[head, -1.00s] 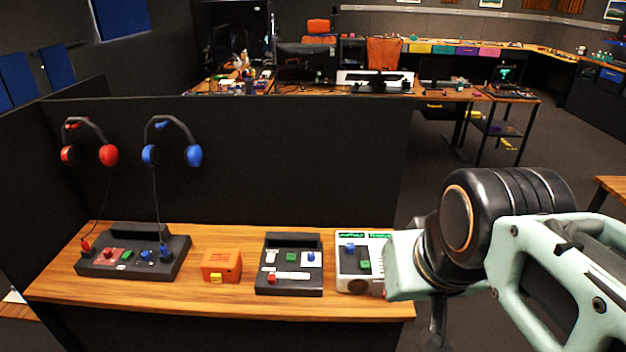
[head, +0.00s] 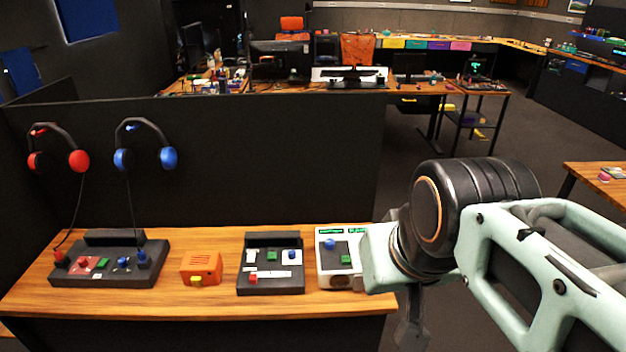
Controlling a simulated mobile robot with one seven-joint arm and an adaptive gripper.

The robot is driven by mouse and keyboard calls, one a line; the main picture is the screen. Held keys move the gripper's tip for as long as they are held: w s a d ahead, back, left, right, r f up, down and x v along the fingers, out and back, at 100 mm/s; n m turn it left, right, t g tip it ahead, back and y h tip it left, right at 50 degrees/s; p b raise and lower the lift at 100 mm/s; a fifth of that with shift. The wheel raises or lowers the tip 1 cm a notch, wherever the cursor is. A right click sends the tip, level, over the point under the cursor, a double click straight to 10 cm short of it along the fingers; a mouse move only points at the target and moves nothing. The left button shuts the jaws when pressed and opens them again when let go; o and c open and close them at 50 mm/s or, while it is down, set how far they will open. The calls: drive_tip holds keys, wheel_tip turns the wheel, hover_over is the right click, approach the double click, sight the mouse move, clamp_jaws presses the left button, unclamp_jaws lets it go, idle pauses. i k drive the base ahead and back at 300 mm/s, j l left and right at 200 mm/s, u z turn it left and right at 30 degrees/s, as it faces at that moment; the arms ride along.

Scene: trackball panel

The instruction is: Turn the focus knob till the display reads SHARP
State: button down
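A white panel (head: 326,273) stands at the right end of the wooden bench in the head view. It has a blue knob (head: 330,244), a green control (head: 346,259) and a dark round part near its front edge. Thin green-lit displays (head: 330,231) run along its top; their text is too small to read. I cannot tell which control is the focus knob. My pale green and black arm covers the panel's right side. My gripper (head: 411,331) shows only as a dark grey part hanging below the wrist, right of the bench end. Its fingers cannot be made out.
Left of the panel on the bench (head: 210,304) are a dark button box (head: 270,285), an orange box (head: 201,268) and a dark console (head: 108,268). Red and blue headphones hang on the black partition (head: 270,160) behind. Open floor lies to the right.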

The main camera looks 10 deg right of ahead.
sight(330, 244)
drive_tip(key=i+l, duration=0.55)
drive_tip(key=i, duration=0.2)
drive_tip(key=j+z, duration=0.15)
drive_tip(key=j, duration=0.25)
drive_tip(key=l+u, duration=0.1)
drive_tip(key=l, duration=0.35)
